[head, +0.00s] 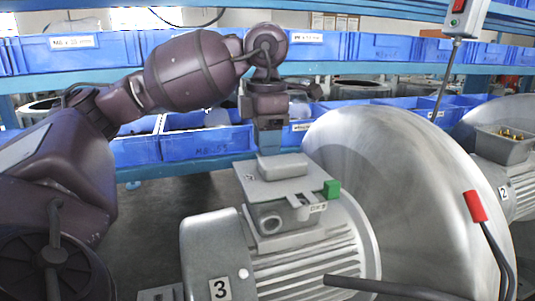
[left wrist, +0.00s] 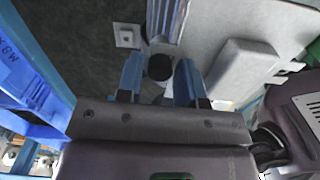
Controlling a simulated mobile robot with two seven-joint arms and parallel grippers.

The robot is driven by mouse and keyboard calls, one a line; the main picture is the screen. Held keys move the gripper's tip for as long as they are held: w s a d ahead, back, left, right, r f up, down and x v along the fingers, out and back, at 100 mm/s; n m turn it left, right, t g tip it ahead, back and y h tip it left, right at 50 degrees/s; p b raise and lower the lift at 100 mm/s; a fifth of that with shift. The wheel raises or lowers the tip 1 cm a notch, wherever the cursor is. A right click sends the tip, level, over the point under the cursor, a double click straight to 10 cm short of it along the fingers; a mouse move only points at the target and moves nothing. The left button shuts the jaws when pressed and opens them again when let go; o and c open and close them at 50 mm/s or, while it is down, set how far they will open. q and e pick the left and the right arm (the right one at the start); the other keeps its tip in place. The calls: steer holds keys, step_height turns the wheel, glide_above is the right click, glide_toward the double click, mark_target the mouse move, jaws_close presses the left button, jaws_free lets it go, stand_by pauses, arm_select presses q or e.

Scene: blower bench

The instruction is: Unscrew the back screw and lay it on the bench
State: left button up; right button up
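The motor (head: 310,255) with a number 3 label stands in the foreground of the head view. A flat grey cover plate (head: 262,188) lies on its terminal box (head: 275,218). My left gripper (head: 270,152) points down at the back edge of the plate, its tips close to it. In the left wrist view its two blue fingers (left wrist: 159,78) are apart. A dark round thing (left wrist: 160,67) shows between them; I cannot tell whether it is the back screw or whether the fingers touch it. No screw is clearly visible in the head view. My right gripper is not in view.
A large grey blower housing (head: 400,160) stands right of the motor. A green block (head: 332,188) sits at the plate's right corner. Blue bins (head: 200,147) fill the shelves behind. A control box (head: 466,16) hangs upper right.

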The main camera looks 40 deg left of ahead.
arm_select(q)
steer(key=m+b, duration=0.1)
steer(key=m, duration=0.3)
steer(key=m+b, duration=0.1)
steer(key=m, duration=0.6)
steer(key=shift+f+b, duration=0.1)
steer(key=shift+b, duration=0.3)
steer(key=shift+m, duration=0.6)
steer(key=m, duration=0.3)
steer(key=shift+m+b, duration=0.3)
steer(key=shift+m, duration=0.8)
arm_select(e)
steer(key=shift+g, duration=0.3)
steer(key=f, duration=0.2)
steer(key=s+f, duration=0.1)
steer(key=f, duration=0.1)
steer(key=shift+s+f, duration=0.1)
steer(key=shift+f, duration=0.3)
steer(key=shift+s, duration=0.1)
